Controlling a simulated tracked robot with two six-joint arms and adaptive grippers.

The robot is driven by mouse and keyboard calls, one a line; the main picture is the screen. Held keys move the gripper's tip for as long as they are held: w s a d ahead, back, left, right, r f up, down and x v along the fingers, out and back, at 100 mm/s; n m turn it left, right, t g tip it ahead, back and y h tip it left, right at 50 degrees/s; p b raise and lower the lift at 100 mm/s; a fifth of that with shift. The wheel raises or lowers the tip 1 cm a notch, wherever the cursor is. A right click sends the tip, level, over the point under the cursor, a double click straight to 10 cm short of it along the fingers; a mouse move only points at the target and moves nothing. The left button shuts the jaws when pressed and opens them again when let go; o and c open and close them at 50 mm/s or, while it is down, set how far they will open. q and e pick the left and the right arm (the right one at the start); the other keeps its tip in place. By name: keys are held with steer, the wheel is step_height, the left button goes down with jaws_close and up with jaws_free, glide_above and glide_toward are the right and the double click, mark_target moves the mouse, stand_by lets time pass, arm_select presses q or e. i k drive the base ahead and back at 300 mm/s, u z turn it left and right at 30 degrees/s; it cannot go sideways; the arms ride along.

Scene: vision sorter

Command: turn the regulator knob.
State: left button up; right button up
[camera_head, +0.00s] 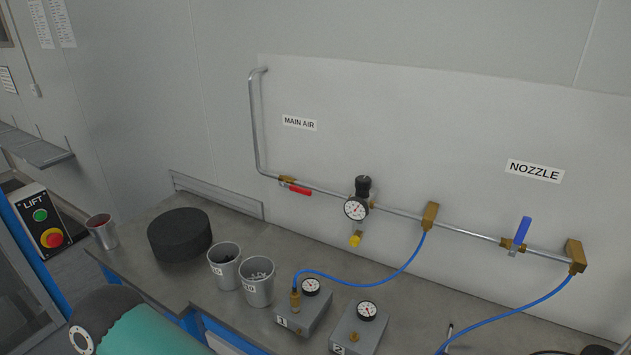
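The regulator (362,197) sits on the metal pipe along the wall panel. Its black knob (363,184) is on top, upright and untouched. A round white gauge (355,209) faces out below the knob, and a yellow fitting hangs beneath. The gauge reading is too small to tell. Neither gripper can be made out. Part of my teal and black arm shows at the bottom left. Small dark shapes at the bottom right edge are too cut off to identify.
A red-handled valve (298,189) is left of the regulator; a blue-handled valve (521,233) is at right. A blue hose (375,283) loops below the regulator to box 1 (304,311). Box 2 (357,333), cups (257,281) and a black disc (179,234) stand on the bench.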

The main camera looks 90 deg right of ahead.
mark_target(363, 183)
steer(key=u, duration=1.6)
steer(key=i, duration=0.1)
steer(key=z, duration=3.05)
steer(key=k, duration=0.35)
